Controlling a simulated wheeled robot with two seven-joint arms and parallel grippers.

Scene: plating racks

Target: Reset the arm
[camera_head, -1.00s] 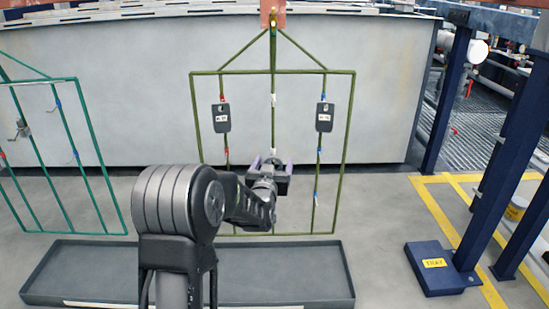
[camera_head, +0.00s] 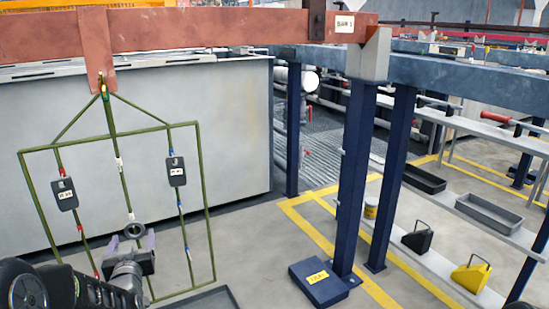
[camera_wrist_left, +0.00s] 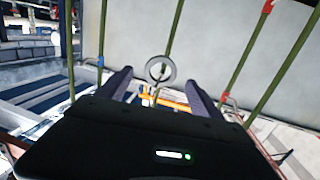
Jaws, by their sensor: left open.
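My left arm comes in at the lower left of the head view. Its gripper (camera_head: 131,247) has two purple-grey fingers, is open and holds nothing visible. It is in front of the lower part of a green wire plating rack (camera_head: 202,190) that hangs from a red beam (camera_head: 200,28). In the left wrist view the open fingers (camera_wrist_left: 160,85) point toward the rack's rods, with a grey ring (camera_wrist_left: 160,69) between and beyond the tips. I cannot tell whether the fingers touch the rack. My right gripper is not in view.
Two dark tagged plates (camera_head: 176,171) (camera_head: 64,194) hang on the rack. A grey tank wall (camera_head: 235,130) stands behind. Blue posts (camera_head: 355,175) with a blue foot block (camera_head: 318,284) stand to the right. Shelves with grey trays (camera_head: 487,213) and a yellow scoop-shaped bin (camera_head: 471,274) are at far right.

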